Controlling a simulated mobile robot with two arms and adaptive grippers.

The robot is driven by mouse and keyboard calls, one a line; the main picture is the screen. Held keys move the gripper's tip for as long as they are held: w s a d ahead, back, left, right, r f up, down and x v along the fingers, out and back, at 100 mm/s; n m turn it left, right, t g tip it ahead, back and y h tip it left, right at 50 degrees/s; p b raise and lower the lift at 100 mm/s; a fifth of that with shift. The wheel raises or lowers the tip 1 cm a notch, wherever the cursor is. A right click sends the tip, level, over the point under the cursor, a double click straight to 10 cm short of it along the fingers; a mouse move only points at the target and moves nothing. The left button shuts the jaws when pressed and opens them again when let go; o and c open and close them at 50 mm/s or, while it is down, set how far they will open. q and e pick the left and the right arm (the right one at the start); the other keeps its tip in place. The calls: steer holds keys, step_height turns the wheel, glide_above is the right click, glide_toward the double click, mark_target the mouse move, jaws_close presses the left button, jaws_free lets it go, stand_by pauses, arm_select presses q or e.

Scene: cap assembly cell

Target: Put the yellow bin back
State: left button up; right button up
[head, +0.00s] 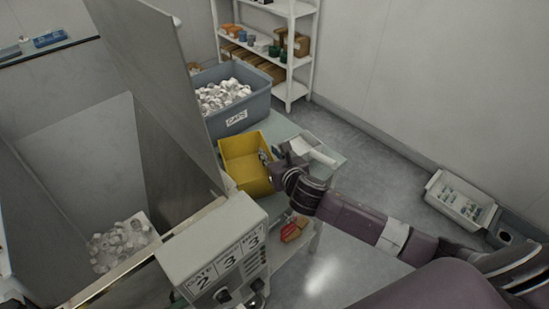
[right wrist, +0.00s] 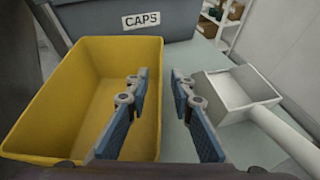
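The yellow bin (head: 240,149) stands upright on the table, in front of the grey caps bin. In the right wrist view the yellow bin (right wrist: 75,75) looks empty. My right gripper (head: 266,157) is at the bin's right side. In the right wrist view its two blue-padded fingers (right wrist: 159,77) are apart, one over the bin's inside and one outside, with the right wall's rim between them. I cannot tell whether either finger touches the wall. My left gripper does not show.
The grey bin (head: 262,103) labelled CAPS is full of white caps, behind the yellow bin. A white scoop (right wrist: 235,95) lies right of my right gripper. A metal panel (head: 160,75) and a gate control box (head: 213,250) stand at the left.

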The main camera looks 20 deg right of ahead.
steer(key=v, duration=1.2)
steer(key=shift+f, duration=0.1)
